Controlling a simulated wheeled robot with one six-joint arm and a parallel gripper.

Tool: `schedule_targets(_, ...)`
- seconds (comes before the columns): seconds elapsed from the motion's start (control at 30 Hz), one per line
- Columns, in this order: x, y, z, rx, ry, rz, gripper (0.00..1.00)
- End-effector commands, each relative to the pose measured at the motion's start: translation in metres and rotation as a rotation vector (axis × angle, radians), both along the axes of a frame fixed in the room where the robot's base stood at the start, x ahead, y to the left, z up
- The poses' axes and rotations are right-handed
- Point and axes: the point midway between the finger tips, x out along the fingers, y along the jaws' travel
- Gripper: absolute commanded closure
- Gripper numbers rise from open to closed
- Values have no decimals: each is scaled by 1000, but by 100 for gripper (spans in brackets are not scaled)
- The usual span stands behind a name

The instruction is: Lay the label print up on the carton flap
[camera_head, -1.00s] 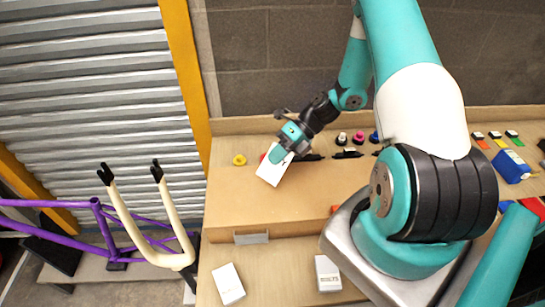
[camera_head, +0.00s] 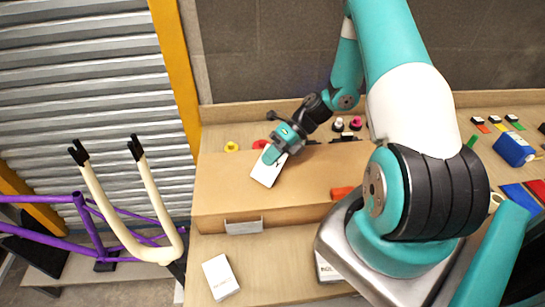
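The white label (camera_head: 266,175) is at my gripper (camera_head: 273,154), above the top of a closed brown carton (camera_head: 225,187) on the bench. My gripper is shut on the label's upper right edge. The label's lower left part sticks out and appears tilted. A small dark mark shows near the gripper, but I cannot read it. I cannot tell whether the label touches the carton's flap. The fingertips are partly hidden by the gripper body.
A white box (camera_head: 220,277) lies on the bench in front of the carton, and another is partly hidden by my arm base. An orange object (camera_head: 342,192) sits by the carton's right. Yellow tape (camera_head: 231,147) and several small caps stand behind. A bicycle frame (camera_head: 130,225) is at left.

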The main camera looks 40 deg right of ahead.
Motion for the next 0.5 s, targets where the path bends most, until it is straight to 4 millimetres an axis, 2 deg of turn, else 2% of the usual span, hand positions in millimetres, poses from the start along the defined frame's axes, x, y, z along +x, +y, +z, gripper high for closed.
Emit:
schedule_targets(0.1,0,0,1,0,0,0,100)
schedule_targets(0.23,0,0,1,0,0,0,67)
schedule_targets(0.5,0,0,1,0,0,0,67)
